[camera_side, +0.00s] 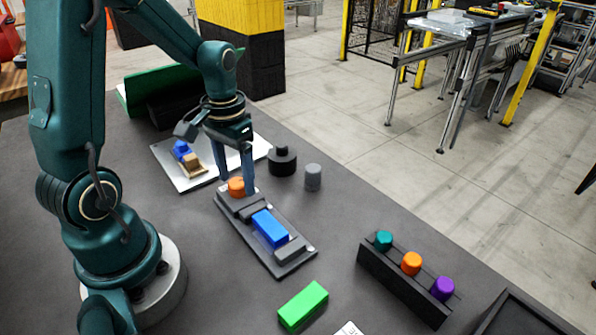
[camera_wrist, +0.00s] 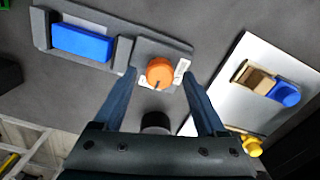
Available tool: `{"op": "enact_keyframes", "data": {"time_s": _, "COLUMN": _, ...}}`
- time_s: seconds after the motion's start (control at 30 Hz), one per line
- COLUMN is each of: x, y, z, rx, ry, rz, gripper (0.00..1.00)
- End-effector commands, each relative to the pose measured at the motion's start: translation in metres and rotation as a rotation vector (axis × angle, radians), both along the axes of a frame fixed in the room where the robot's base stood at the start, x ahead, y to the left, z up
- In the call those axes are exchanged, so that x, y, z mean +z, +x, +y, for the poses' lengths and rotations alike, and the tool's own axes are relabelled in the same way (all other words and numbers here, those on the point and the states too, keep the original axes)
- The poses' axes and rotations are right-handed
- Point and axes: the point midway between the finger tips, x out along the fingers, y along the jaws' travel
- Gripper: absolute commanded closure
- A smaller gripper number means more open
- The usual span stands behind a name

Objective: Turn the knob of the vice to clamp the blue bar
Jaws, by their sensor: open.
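The dark grey vice (camera_side: 293,266) lies on the dark table in the middle of the side view. The blue bar (camera_side: 270,228) sits in it between its jaws; it also shows in the wrist view (camera_wrist: 82,43). The orange knob (camera_side: 236,187) is at the vice's far end, and in the wrist view (camera_wrist: 160,71) it has a dark pointer mark and white labels beside it. My gripper (camera_side: 234,186) is open and points down at the knob. In the wrist view the fingers (camera_wrist: 159,72) stand apart on either side of the knob. I cannot tell whether either finger touches it.
A white plate (camera_side: 183,180) with blue and tan parts lies behind the vice. A black round part (camera_side: 282,161) and a grey cylinder (camera_side: 313,177) stand close right. A green block (camera_side: 303,304) lies in front. A rack (camera_side: 399,288) holds teal, orange and purple knobs.

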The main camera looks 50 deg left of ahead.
Motion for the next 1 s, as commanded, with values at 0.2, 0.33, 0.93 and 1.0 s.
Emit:
{"op": "enact_keyframes", "data": {"time_s": 0.2, "x": -0.0077, "y": -0.0001, "z": -0.0002, "rx": -0.001, "ry": 0.0, "rz": -0.001, "gripper": 0.27}}
{"op": "enact_keyframes", "data": {"time_s": 0.33, "x": -0.0074, "y": 0.0, "z": -0.0002, "rx": -0.001, "ry": 0.001, "rz": -0.002, "gripper": 0.27}}
{"op": "enact_keyframes", "data": {"time_s": 0.93, "x": -0.0069, "y": 0.0001, "z": -0.0002, "rx": 0.049, "ry": 0.001, "rz": -0.002, "gripper": 1.0}}
{"op": "enact_keyframes", "data": {"time_s": 1.0, "x": -0.0069, "y": 0.0002, "z": -0.0003, "rx": 0.082, "ry": 0.001, "rz": -0.002, "gripper": 1.0}}
